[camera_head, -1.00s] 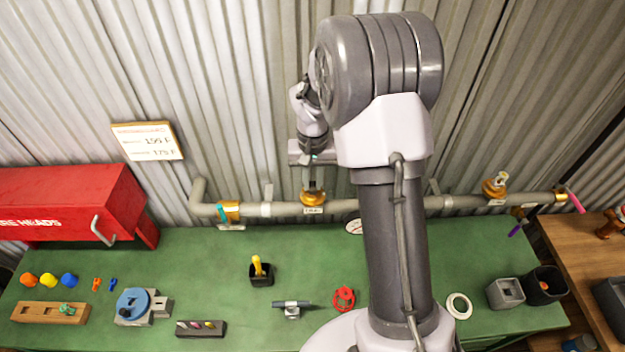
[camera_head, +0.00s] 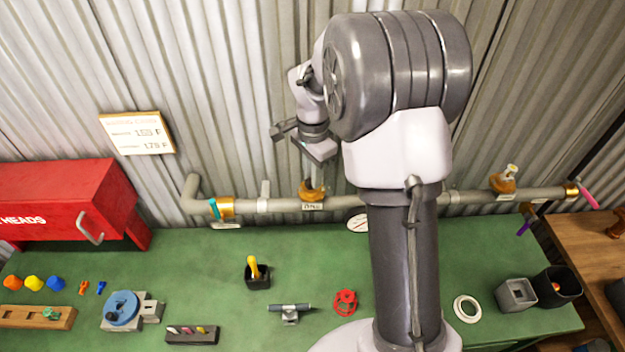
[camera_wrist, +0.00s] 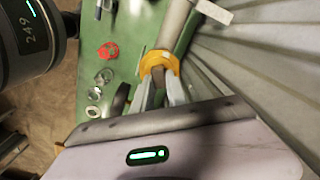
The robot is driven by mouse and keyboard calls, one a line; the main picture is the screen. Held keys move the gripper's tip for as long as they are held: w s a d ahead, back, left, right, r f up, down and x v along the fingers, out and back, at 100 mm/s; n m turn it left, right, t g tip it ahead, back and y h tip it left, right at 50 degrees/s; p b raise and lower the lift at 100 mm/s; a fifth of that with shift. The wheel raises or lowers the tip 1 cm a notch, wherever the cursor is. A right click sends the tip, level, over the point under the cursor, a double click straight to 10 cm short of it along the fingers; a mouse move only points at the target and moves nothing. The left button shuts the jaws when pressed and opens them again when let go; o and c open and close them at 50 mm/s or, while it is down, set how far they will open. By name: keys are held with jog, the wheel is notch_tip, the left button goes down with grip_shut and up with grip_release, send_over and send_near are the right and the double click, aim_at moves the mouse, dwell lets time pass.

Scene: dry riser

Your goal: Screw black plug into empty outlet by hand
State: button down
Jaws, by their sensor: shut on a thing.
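My gripper (camera_head: 314,178) points down at the brass outlet (camera_head: 312,193) on the grey pipe along the corrugated wall. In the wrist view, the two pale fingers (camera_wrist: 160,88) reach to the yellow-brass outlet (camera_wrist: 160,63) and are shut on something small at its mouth. That thing is mostly hidden between the fingers; I take it to be the black plug, but its colour and how deep it sits cannot be seen. A small label (camera_head: 313,206) sits below this outlet. A second brass outlet (camera_head: 503,186) at the right has a pale fitting on top.
The grey pipe (camera_head: 275,206) runs above the green bench (camera_head: 210,270). A red cabinet (camera_head: 60,200) stands left. On the bench are a black holder (camera_head: 258,280) with a yellow tool, a red handwheel (camera_head: 345,302), a white ring (camera_head: 467,308) and a grey square container (camera_head: 516,293).

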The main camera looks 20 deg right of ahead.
jog(key=shift+f+m+b, duration=0.25)
jog(key=shift+m+b, duration=0.5)
jog(key=shift+m, duration=0.35)
jog(key=shift+m+b, duration=0.55)
jog(key=shift+m, duration=0.35)
jog(key=shift+s+r+m, duration=0.15)
jog(key=shift+r+m, duration=0.1)
jog(key=shift+m, duration=0.75)
jog(key=c, duration=1.1)
grip_release()
